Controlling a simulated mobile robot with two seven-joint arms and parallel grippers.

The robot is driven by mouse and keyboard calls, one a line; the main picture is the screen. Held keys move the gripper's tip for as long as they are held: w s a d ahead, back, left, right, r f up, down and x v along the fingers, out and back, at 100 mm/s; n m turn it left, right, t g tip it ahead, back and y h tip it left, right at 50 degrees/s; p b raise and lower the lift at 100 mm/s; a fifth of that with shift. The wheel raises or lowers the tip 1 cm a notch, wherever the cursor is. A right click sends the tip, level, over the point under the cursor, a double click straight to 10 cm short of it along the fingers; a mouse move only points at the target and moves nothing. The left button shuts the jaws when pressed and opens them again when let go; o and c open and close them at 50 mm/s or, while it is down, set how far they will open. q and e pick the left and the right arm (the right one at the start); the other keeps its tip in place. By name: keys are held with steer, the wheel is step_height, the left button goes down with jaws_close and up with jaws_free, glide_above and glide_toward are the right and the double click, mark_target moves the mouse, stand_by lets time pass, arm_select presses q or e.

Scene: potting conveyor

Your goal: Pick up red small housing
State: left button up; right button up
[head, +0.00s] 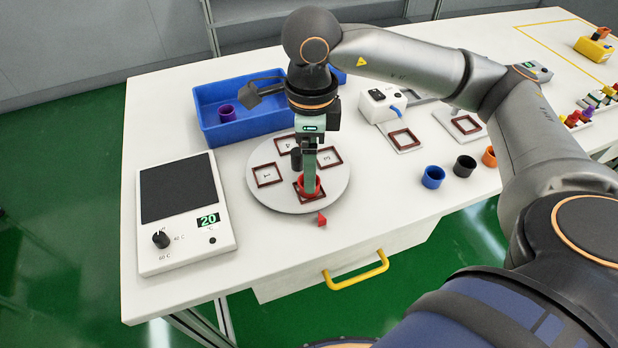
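The red small housing (300,189) is a round red cup on the front square of the round grey turntable (265,200). My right gripper (309,184) points straight down from above at the housing. Its green finger reaches down to the cup and overlaps it in the picture. The fingers line up with the view, so I cannot tell whether they are open or closed on the cup. The housing looks upright and seems to rest on the turntable. My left gripper is not in view.
A dark cylinder (296,158) stands behind the housing on the turntable. A red pointer (321,219) is at its front edge. A blue bin (206,108) with a purple ring (227,113) stands behind. A heating plate (227,238) is left. Blue (433,177), black (465,166) and orange (490,157) housings stand right.

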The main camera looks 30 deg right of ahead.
step_height(320, 180, down, 4)
steer(key=shift+a+f, duration=0.15)
steer(key=shift+w, duration=0.1)
steer(key=shift+c, duration=0.3)
jaws_close()
stand_by(0.4)
steer(key=shift+r, duration=0.6)
step_height(320, 180, up, 2)
steer(key=shift+r, duration=0.25)
steer(key=s+d+r, duration=0.7)
steer(key=s+r, duration=0.2)
steer(key=s, duration=0.2)
steer(key=shift+s+d+r+b, duration=0.15)
steer(key=shift+s+r+b, duration=0.1)
steer(key=shift+s+b, duration=0.15)
